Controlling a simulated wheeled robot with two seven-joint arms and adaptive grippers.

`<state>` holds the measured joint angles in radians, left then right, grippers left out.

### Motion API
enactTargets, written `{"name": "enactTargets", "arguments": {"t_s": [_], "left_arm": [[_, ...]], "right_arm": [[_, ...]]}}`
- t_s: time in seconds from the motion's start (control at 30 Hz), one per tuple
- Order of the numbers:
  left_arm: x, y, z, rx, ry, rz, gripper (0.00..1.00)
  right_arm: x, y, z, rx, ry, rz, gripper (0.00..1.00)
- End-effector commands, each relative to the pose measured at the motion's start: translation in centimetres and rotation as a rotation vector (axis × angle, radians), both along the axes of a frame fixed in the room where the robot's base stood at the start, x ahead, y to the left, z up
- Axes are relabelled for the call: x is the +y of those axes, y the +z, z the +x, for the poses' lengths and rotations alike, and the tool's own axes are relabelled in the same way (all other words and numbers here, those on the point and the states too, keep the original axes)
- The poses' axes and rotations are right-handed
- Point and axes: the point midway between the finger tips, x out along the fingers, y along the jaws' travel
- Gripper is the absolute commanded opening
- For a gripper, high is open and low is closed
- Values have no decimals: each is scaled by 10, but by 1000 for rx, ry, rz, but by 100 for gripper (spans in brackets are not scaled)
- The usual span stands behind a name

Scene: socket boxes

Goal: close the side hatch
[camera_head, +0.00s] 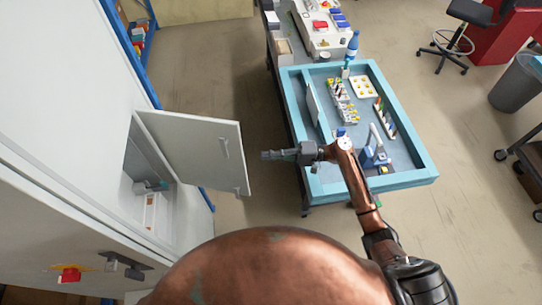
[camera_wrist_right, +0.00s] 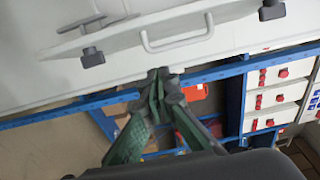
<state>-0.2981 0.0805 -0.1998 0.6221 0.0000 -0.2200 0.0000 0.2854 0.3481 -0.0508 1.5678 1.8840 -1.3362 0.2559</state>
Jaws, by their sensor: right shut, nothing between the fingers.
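The side hatch (camera_head: 190,145) is a pale door panel on the white cabinet at the left in the head view. It stands open, swung out from its opening (camera_head: 150,160). The hatch panel (camera_wrist_right: 120,40) crosses the top there. My left gripper is not in view.
A blue-rimmed table (camera_head: 410,183) with small parts stands right of the hatch, under my right forearm. A red knob (camera_head: 69,274) is on the cabinet front. In the wrist view, a blue rack frame (camera_wrist_right: 210,73) and drawers (camera_wrist_right: 275,97) lie beyond. Floor between hatch and table is clear.

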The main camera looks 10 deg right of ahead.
Motion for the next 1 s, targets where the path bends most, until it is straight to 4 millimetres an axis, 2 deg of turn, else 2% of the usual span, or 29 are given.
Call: {"name": "enactTargets", "arguments": {"t_s": [0.1,0.3,0.4,0.6,1.0], "left_arm": [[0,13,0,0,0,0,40],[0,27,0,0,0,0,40],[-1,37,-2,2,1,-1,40],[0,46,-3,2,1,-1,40],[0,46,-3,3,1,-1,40]], "right_arm": [[27,4,2,-1,2,2,0],[64,4,4,1,2,0,0],[66,3,-13,2,0,-2,0],[73,1,-29,1,-1,-2,0],[74,-1,-32,0,0,-2,0]]}}
